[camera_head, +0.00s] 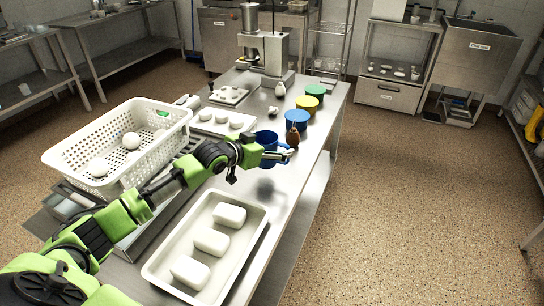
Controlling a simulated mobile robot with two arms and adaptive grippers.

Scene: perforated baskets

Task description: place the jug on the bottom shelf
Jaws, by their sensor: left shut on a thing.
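A blue jug (266,138) is on or just above the steel table (297,181), near its right edge. My left gripper (287,154) reaches across from the left and is shut at the jug, covering its middle. The jug looks upright; the exact grip and whether its base touches the table are hard to tell. My right gripper is out of view. A low shelf (136,57) shows under the bench at the back left; which shelf is the bottom shelf of the task is unclear.
A brown bottle (292,138) and a blue container (297,118) stand close behind the jug. A white perforated basket (73,160) is at left, and a white tray (160,262) with white blocks is in front. The floor (400,210) at right is clear.

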